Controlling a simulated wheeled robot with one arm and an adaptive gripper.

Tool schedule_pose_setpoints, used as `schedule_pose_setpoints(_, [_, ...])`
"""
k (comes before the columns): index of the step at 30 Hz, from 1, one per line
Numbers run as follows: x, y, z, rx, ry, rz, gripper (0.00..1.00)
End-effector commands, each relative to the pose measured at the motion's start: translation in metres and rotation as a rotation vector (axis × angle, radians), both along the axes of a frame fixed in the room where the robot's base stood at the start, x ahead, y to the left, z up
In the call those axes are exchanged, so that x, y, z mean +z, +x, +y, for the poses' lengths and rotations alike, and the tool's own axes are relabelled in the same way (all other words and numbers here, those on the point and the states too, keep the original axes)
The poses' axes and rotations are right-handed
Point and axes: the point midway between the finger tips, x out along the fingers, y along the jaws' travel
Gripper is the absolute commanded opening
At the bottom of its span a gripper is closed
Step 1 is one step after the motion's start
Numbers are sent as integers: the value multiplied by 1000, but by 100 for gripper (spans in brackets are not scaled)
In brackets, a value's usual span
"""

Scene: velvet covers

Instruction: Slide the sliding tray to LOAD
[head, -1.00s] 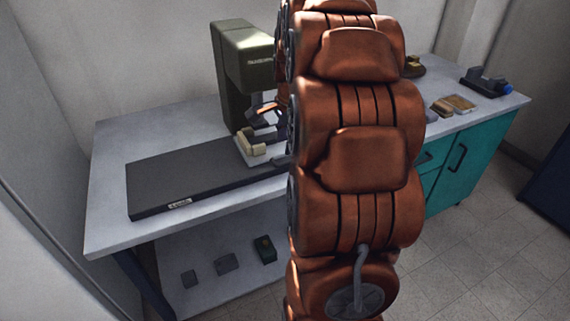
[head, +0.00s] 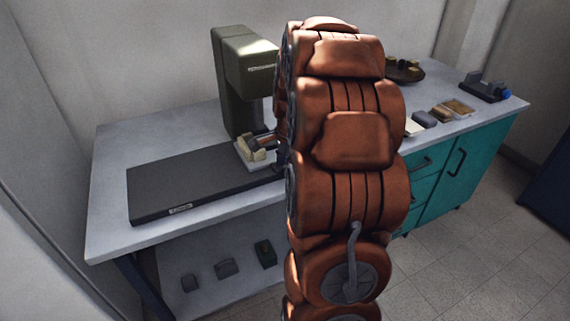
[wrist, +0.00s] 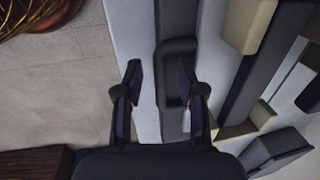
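The sliding tray (head: 240,154) is a pale plate with cream blocks on it. It sits at the right part of the dark flat base (head: 180,182), beside the green press (head: 232,95). In the wrist view, a dark loop handle (wrist: 163,80) lies below my gripper (wrist: 160,75). My gripper is open. Its left finger is outside the loop, and its right fingertip overlaps the loop's opening, with one bar of the loop between them. Contact cannot be told. In the head view my arm hides the handle and most of my gripper. No LOAD mark is readable.
The left stretch of the base is clear, with a small unreadable label (head: 180,209) at its front left. Cream blocks (wrist: 249,25) stand close right of my fingers in the wrist view. Several small items and a dark round tray (head: 407,73) lie on the right of the table.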

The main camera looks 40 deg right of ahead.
Motion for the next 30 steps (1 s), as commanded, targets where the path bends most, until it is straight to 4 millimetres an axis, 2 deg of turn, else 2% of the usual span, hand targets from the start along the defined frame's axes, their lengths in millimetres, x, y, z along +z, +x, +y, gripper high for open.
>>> schedule_pose_setpoints(2, [0,0,0,0,0,0,37])
schedule_pose_setpoints(13, [0,0,0,0,0,0,0])
schedule_pose_setpoints(30, [0,0,0,-2,0,0,0])
